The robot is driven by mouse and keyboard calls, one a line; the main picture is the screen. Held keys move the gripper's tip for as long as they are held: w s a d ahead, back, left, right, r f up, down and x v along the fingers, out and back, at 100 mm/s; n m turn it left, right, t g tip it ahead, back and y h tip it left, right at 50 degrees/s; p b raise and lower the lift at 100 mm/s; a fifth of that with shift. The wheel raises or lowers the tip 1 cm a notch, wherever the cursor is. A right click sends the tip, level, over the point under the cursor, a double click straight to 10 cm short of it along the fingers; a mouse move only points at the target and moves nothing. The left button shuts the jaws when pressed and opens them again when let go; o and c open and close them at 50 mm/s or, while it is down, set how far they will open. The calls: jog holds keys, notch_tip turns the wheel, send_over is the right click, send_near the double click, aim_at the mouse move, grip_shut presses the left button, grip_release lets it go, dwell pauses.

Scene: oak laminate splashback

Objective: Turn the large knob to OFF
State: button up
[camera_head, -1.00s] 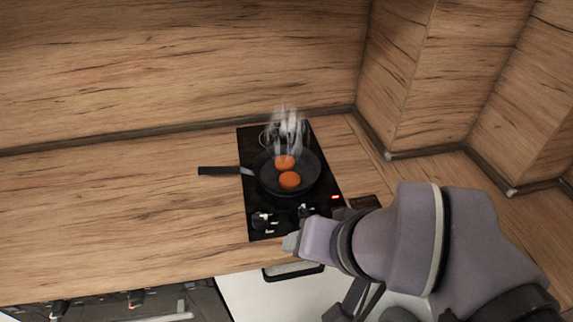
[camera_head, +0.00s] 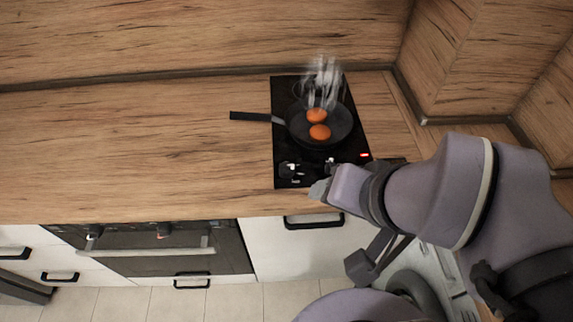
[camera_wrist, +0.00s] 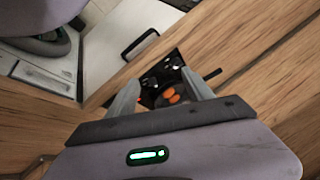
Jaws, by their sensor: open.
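The black hob (camera_head: 283,140) has dark knobs with pale markings along its front edge. One knob (camera_head: 289,169) is at the front left; another (camera_head: 331,161) is farther right, close behind my gripper. I cannot tell which is the large one, and their settings are too small to read. In the wrist view, knobs (camera_wrist: 175,61) show small between the fingers. My gripper (camera_wrist: 160,77) is open and empty, with the hob ahead of it and apart from the fingers. In the head view my gripper (camera_head: 322,189) is by the hob's front edge, partly hidden by my arm.
A steaming black pan (camera_head: 345,120) with two orange round pieces (camera_head: 319,132) sits on the hob, its handle (camera_head: 250,116) pointing left. A red light (camera_head: 364,155) glows at the hob's right edge. The counter (camera_head: 140,150) left is clear. An oven (camera_head: 170,255) is below.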

jog(key=w+r+m+g+p, duration=0.1)
jog(key=w+r+m, duration=0.1)
jog(key=w+r, duration=0.15)
jog(key=m+g+h+p, duration=0.2)
jog(key=m+g+p, duration=0.1)
jog(key=m+g, duration=0.3)
send_over(285, 165)
notch_tip(285, 165, down, 8)
jog(key=r, duration=0.1)
jog(key=shift+m+t, duration=0.3)
jog(key=shift+m, duration=0.1)
notch_tip(285, 165, down, 17)
jog(key=b, duration=0.6)
jog(key=shift+f, duration=0.35)
grip_shut()
